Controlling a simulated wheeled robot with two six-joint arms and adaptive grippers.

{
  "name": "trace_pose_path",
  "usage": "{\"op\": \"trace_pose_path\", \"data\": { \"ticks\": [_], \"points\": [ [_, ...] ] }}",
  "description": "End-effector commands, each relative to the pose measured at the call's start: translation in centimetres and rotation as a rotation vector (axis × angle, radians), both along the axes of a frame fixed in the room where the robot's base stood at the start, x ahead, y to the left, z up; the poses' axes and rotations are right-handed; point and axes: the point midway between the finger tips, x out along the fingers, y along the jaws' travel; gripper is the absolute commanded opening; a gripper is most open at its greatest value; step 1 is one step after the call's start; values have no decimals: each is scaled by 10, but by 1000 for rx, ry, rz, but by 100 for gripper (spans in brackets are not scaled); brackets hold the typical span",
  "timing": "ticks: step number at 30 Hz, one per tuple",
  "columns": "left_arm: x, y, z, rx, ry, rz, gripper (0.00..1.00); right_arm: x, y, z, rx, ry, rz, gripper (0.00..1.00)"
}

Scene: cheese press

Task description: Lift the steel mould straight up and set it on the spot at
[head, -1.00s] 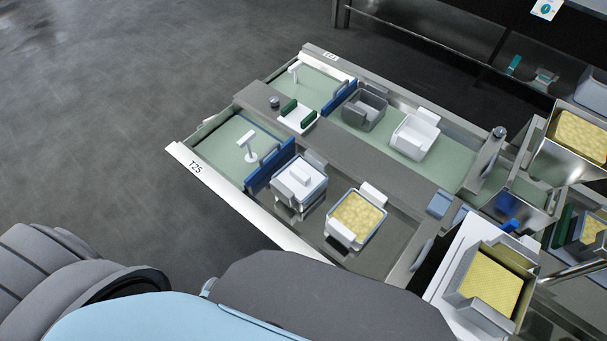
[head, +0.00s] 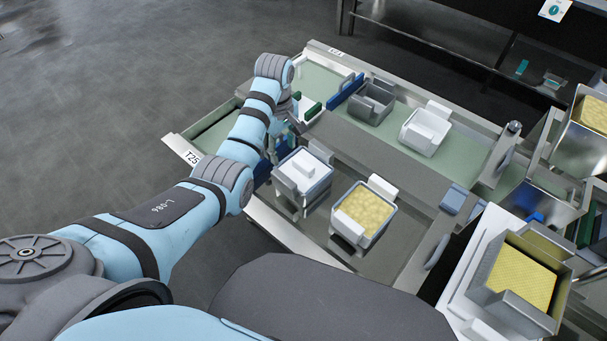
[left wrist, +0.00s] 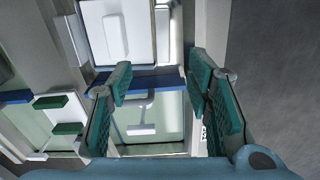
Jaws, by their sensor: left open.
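A steel-sided mould with a white lid (head: 303,166) stands in the near lane of the tray; it also shows at the top of the left wrist view (left wrist: 118,35). A grey, empty-looking steel mould (head: 371,104) stands in the far lane. The frames do not settle which is the task's mould. My left gripper (head: 283,140) is over the left end of the near lane, beside the lidded mould, partly hidden by my arm. In the left wrist view its green-padded fingers (left wrist: 160,82) are wide apart and empty, over a blue divider (left wrist: 148,83). My right gripper is not in view.
A mould of yellow curd (head: 363,211) and a white mould (head: 425,130) stand nearby in the lanes. A white T-handle (left wrist: 141,115) lies beyond the divider. A larger curd box (head: 520,278) is at the right. Floor at the left is clear.

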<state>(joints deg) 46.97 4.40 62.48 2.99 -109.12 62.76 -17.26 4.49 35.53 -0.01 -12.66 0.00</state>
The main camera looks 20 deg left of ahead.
Motion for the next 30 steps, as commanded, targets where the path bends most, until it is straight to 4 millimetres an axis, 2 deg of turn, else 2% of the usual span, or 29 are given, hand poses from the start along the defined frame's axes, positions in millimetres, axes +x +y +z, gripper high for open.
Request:
{"op": "trace_pose_path", "data": {
  "ticks": [2, 9, 12, 17, 22, 24, 29, 30],
  "points": [
    [3, -1, 0, -4, 11, 29, 46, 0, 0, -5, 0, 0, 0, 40],
    [3, -1, -62, -5, 12, 33, 46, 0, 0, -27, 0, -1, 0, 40],
    [3, -1, -79, -4, 10, 32, 46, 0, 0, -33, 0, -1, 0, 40],
    [0, -1, -96, -4, 9, 31, 46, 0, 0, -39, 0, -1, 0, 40],
    [-4, -1, -131, -4, 9, 31, 46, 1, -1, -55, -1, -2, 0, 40],
    [-4, -1, -137, -4, 7, 31, 46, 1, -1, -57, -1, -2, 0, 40],
    [-4, -1, -134, -4, 6, 31, 46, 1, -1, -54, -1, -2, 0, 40],
    [-4, -1, -134, -4, 6, 31, 42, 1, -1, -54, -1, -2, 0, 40]
  ]
}}
